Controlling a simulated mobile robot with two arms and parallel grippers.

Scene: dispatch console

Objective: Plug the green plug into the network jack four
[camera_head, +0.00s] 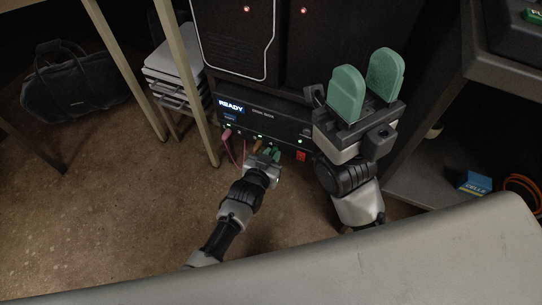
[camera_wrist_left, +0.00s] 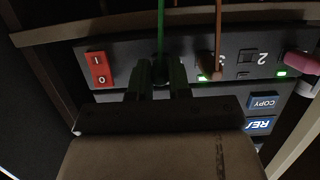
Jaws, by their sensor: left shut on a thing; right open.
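The console (camera_head: 265,115) has a READY display and a row of jacks along its lower front. My left gripper (camera_head: 270,154) is at that row, left of the red switch (camera_head: 301,156). In the left wrist view it (camera_wrist_left: 161,76) is shut on the green plug (camera_wrist_left: 160,82), whose green cable (camera_wrist_left: 161,30) runs up out of the picture. The plug is at the panel between the red switch and the jack marked 3; jack four is hidden there. I cannot tell how far in the plug is. My right gripper (camera_head: 365,88), with green pads, is open and empty, right of the console.
An orange-brown plug (camera_wrist_left: 211,66) is at jack 3. Jack 2 (camera_wrist_left: 247,56) looks empty, and a pink plug (camera_wrist_left: 302,62) is beyond it. Table legs (camera_head: 186,75) stand left of the console. A pale surface edge (camera_head: 400,250) crosses the foreground.

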